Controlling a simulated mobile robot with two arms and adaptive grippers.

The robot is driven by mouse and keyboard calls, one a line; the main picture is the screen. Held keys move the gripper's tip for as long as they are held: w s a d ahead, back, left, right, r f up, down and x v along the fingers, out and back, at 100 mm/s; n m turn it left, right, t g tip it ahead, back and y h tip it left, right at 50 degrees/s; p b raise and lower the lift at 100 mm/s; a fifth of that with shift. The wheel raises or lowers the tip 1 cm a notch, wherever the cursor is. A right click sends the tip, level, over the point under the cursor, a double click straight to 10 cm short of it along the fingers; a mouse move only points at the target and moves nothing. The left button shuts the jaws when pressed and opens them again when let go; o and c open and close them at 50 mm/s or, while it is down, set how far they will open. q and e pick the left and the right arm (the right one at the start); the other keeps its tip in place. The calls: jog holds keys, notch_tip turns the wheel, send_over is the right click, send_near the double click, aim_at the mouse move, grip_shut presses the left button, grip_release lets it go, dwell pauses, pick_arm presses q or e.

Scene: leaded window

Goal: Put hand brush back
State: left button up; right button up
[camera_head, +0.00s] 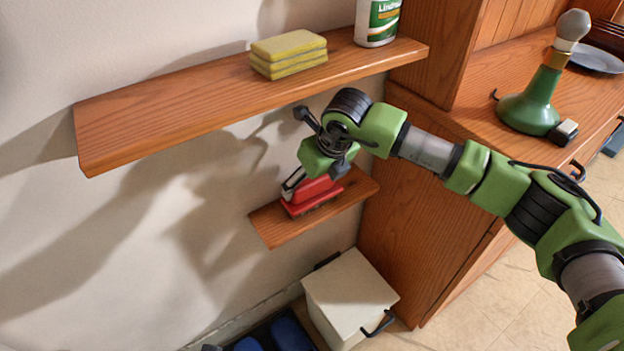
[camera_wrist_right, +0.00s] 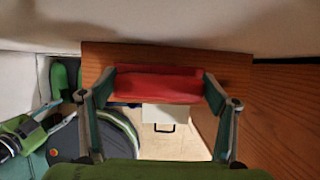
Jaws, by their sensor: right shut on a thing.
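The red hand brush (camera_head: 311,194) is at the small lower wooden shelf (camera_head: 276,230), bristles down. I cannot tell whether its bristles touch the board. My right gripper (camera_head: 311,181) is shut on the brush from above and from the right. In the right wrist view the red brush (camera_wrist_right: 158,84) spans between the two fingers of the right gripper (camera_wrist_right: 160,88), with the shelf wood (camera_wrist_right: 95,58) behind it. My left gripper is not in view in the head view.
A longer upper shelf (camera_head: 180,112) holds yellow sponges (camera_head: 289,54) and a white-and-green bottle (camera_head: 377,22). A white box (camera_head: 349,297) stands on the floor below.

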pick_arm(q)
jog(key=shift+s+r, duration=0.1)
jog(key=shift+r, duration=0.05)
pick_arm(e)
jog(key=shift+f, duration=0.15)
jog(key=o, duration=1.1)
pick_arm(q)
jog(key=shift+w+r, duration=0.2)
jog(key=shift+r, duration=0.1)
pick_arm(e)
jog(key=shift+r, duration=0.2)
jog(key=shift+s+d+r, duration=0.15)
jog(key=shift+d+r, duration=0.05)
jog(key=shift+r, duration=0.5)
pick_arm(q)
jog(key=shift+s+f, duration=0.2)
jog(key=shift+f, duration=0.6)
pick_arm(e)
jog(key=shift+s+d+f, duration=0.1)
jog(key=shift+s+d, duration=1)
jog(key=shift+s, duration=0.55)
jog(key=shift+s+d+f, duration=0.1)
jog(key=shift+s+d, duration=1.05)
jog(key=shift+s, duration=0.55)
jog(key=shift+s+d, duration=1.1)
jog(key=shift+s, duration=0.55)
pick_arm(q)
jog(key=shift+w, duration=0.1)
